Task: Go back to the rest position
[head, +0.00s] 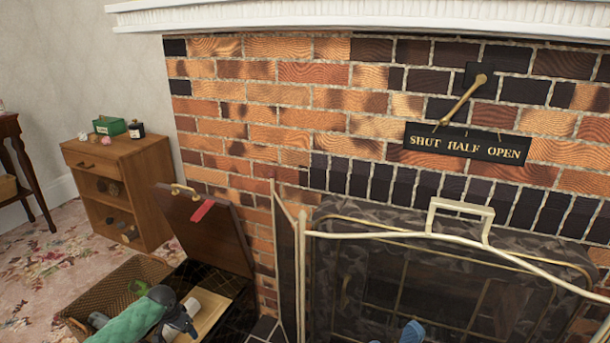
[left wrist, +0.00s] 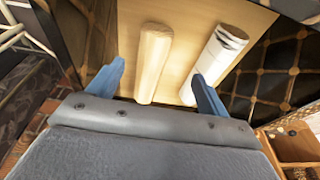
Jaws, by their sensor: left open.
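My left gripper (head: 186,318) is low in the head view, at the end of my green-sleeved arm, over an open dark box. In the left wrist view its two blue fingers (left wrist: 156,88) are spread apart with nothing held. Beyond them a pale cream log (left wrist: 154,62) and a white birch-like log (left wrist: 218,60) lie on a tan board (left wrist: 190,25). A blue tip, apparently of my right gripper (head: 412,333), just enters the bottom edge of the head view; its jaws cannot be made out.
The box's raised lid (head: 215,240) leans near the brick wall. A wicker basket (head: 135,272) stands left of it. A folding fire screen (head: 300,260) fronts the fireplace. A brass lever (head: 462,100) points toward SHUT on the sign (head: 467,144). A small cabinet (head: 140,165) stands behind.

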